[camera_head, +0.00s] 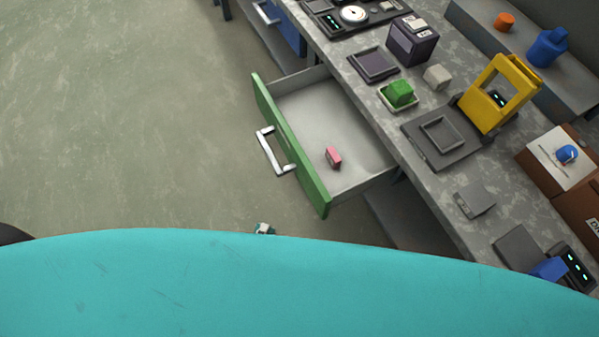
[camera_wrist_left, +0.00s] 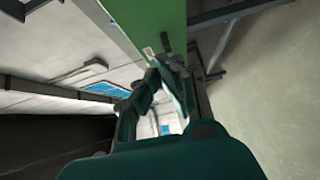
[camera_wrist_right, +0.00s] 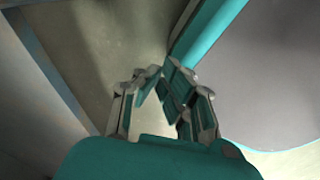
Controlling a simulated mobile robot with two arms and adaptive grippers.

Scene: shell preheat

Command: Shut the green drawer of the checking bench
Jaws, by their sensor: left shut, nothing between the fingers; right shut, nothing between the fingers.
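The green drawer (camera_head: 263,103) of the bench is pulled well out in the head view. Its pale handle (camera_head: 272,151) faces left, and a small pink block (camera_head: 333,157) lies inside. My left gripper (camera_head: 264,229) shows only as a small piece above my teal body, below and left of the drawer front's near end. In the left wrist view its shut, empty fingers (camera_wrist_left: 165,72) are close to a green panel (camera_wrist_left: 150,25); I cannot tell whether they touch. My right gripper (camera_wrist_right: 160,74) is shut and empty, seen only in the right wrist view.
The grey bench top (camera_head: 400,130) holds a green block (camera_head: 400,92) on a small tray, a dark box (camera_head: 412,42) and a yellow frame (camera_head: 500,92). A blue drawer front (camera_head: 285,28) stands beyond the green one. The floor (camera_head: 130,130) left of the drawer is clear.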

